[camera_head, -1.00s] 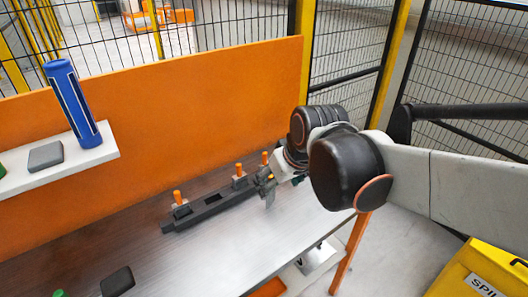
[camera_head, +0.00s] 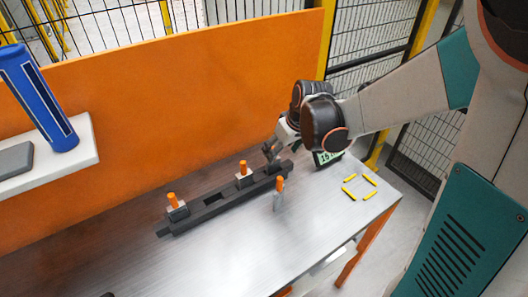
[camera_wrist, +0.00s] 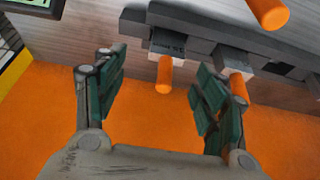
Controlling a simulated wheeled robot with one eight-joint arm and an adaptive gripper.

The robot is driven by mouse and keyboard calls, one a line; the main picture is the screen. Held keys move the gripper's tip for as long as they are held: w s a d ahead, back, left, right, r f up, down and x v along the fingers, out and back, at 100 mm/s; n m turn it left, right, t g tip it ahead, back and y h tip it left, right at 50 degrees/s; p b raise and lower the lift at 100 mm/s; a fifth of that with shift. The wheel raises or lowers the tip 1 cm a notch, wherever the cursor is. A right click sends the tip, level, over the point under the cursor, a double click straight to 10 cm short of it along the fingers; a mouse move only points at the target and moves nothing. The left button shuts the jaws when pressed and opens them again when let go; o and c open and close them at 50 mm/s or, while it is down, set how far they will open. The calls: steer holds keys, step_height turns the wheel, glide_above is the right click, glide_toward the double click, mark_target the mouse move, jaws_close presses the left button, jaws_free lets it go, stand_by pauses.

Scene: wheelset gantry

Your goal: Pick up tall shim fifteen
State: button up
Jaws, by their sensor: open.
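Shims with orange handles stand along a dark grey slotted rail (camera_head: 190,222). In the head view I see one shim (camera_head: 172,200) at the left end, one shim (camera_head: 243,170) near the middle and one shim (camera_head: 279,185) in front of the rail. My gripper (camera_head: 271,153) is over the rail's right end. In the wrist view my gripper (camera_wrist: 158,68) is open. One orange handle (camera_wrist: 164,75) appears between its fingers, without visible contact. Another handle (camera_wrist: 238,88) is partly behind the right finger.
A sign reading 15 (camera_head: 327,157) stands right of the rail. Yellow markers (camera_head: 349,194) outline a square on the grey table (camera_head: 320,212). An orange panel (camera_head: 130,125) rises behind. A shelf (camera_head: 85,142) with a blue cylinder (camera_head: 40,100) is at left.

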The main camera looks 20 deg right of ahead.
mark_target(272, 169)
steer(key=b+x, duration=0.1)
steer(key=x, duration=0.1)
steer(key=b+x, duration=0.1)
steer(key=x, duration=0.2)
steer(key=b+x, duration=0.1)
steer(key=x, duration=0.2)
steer(key=shift+s+a+f, duration=0.1)
steer(key=shift+s+a, duration=0.1)
steer(key=shift+a, duration=0.15)
steer(key=shift+c, duration=0.2)
steer(key=c, duration=1.2)
